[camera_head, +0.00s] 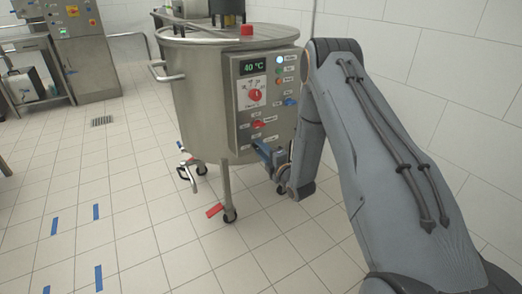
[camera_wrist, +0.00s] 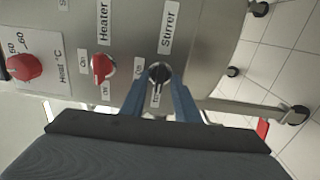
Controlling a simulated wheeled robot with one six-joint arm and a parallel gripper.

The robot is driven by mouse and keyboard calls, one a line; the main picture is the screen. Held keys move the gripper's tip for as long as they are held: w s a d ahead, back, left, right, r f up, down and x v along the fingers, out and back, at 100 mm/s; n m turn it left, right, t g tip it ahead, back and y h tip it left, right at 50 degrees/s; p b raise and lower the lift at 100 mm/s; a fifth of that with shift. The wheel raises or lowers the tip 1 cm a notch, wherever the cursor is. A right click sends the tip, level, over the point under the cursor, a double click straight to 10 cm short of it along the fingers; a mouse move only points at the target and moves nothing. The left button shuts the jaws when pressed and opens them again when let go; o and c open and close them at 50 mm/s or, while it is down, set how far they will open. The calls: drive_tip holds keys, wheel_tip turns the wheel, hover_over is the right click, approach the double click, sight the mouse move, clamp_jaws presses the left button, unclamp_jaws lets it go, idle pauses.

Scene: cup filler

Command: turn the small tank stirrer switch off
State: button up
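The small tank (camera_head: 200,90) is a steel vessel on castors, with a control panel (camera_head: 243,102) on its side. In the wrist view the stirrer switch (camera_wrist: 159,72) is a black rotary knob below the "Stirrer" label, with small "On" and "Off" labels beside it. My gripper (camera_wrist: 159,86) is at the panel, its two blue fingers one on each side of the knob. The fingers look apart with a gap around the knob; contact is not clear. In the head view my gripper (camera_head: 265,153) is at the panel's lower edge and hides the stirrer switch.
The red heater switch (camera_wrist: 103,68) sits close to the left finger, and the red heat dial (camera_wrist: 24,67) is further left. The display (camera_head: 253,67) reads 40 °C. A blue switch (camera_head: 290,101) is on the panel's right side. The tiled floor (camera_head: 125,200) at left is mostly clear.

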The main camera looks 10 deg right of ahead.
drive_tip(key=p+v, duration=0.1)
drive_tip(key=v, duration=0.7)
drive_tip(key=shift+w+r, duration=0.1)
